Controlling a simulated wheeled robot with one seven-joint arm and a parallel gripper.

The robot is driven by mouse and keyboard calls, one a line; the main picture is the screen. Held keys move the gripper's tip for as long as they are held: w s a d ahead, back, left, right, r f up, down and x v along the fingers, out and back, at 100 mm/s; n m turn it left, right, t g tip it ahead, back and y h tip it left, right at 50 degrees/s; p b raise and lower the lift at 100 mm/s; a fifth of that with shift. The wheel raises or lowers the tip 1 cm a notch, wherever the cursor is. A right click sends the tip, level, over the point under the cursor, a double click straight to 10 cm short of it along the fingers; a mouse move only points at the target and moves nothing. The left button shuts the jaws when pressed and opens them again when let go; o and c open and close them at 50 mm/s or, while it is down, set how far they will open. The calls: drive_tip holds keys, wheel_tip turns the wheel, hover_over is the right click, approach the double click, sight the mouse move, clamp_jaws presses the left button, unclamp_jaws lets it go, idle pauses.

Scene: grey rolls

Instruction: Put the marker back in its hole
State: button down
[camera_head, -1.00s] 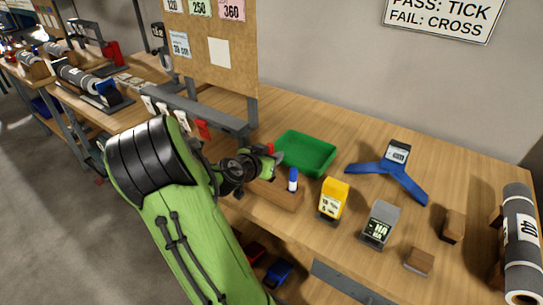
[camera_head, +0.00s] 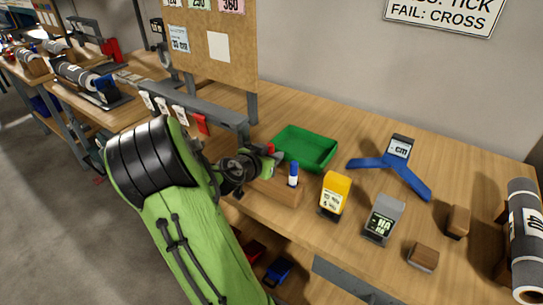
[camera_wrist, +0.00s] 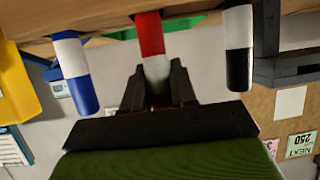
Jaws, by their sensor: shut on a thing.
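My gripper (camera_wrist: 160,92) is shut on the red and white marker (camera_wrist: 151,45), which stands between its fingers. The marker's red end meets the edge of the wooden block (camera_wrist: 100,20) at the top of the wrist view; whether its tip is inside a hole is hidden. A blue and white marker (camera_wrist: 75,70) and a black and white marker (camera_wrist: 238,50) stand on either side, apart from the fingers. In the head view the wooden block (camera_head: 277,192) holds the upright blue marker (camera_head: 293,174), and my gripper (camera_head: 266,158) is at its far left end.
A green tray (camera_head: 305,150) sits right behind the block. A yellow device (camera_head: 335,195) and a grey device (camera_head: 381,220) stand to its right. A blue stand (camera_head: 392,172) and a grey roll (camera_head: 525,240) lie farther right. A grey rail (camera_head: 200,110) runs left of the gripper.

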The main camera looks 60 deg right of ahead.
drive_tip(key=shift+f+b, duration=1.25)
drive_tip(key=shift+b, duration=0.15)
drive_tip(key=c, duration=0.8)
unclamp_jaws()
drive_tip(key=p+v, duration=0.3)
drive_tip(key=v, duration=1.2)
drive_tip(key=shift+a+r, duration=0.2)
drive_tip(key=shift+a, duration=0.15)
